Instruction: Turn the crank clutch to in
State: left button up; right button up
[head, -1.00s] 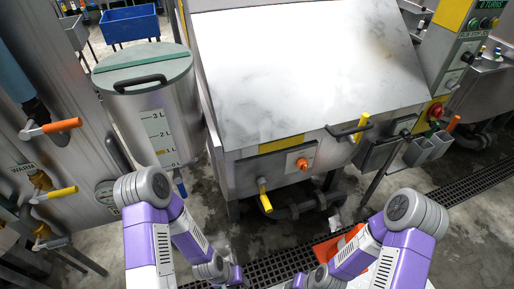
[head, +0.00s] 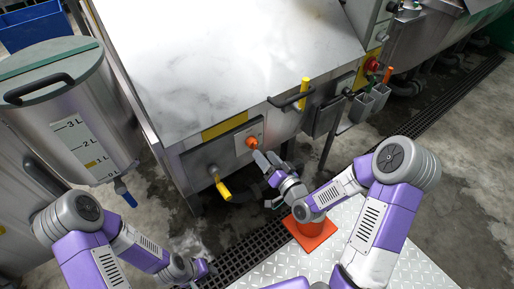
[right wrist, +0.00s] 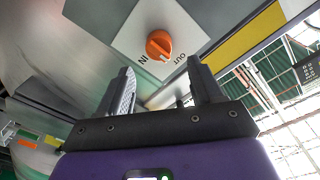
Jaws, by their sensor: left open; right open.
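The crank clutch is an orange knob (head: 252,142) on a pale plate on the front of the big metal machine. In the right wrist view the knob (right wrist: 158,44) has the words IN and OUT printed beside it, and a white mark on its edge shows between them; I cannot tell which it points to exactly. My right gripper (head: 266,160) is open and close in front of the knob. In the right wrist view its fingers (right wrist: 160,76) stand apart, with the knob beyond and between them, apparently untouched. My left gripper (head: 208,270) is low, away from the machine.
A yellow-handled valve (head: 222,187) sits below left of the knob. A black crank handle with a yellow grip (head: 304,92) juts out at upper right. A lidded measuring drum (head: 65,120) stands at left.

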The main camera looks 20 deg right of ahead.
aim_at(253, 144)
jog(key=x, duration=0.6)
jog(key=shift+b, duration=0.3)
jog(key=shift+f, duration=0.1)
jog(key=c, duration=1.1)
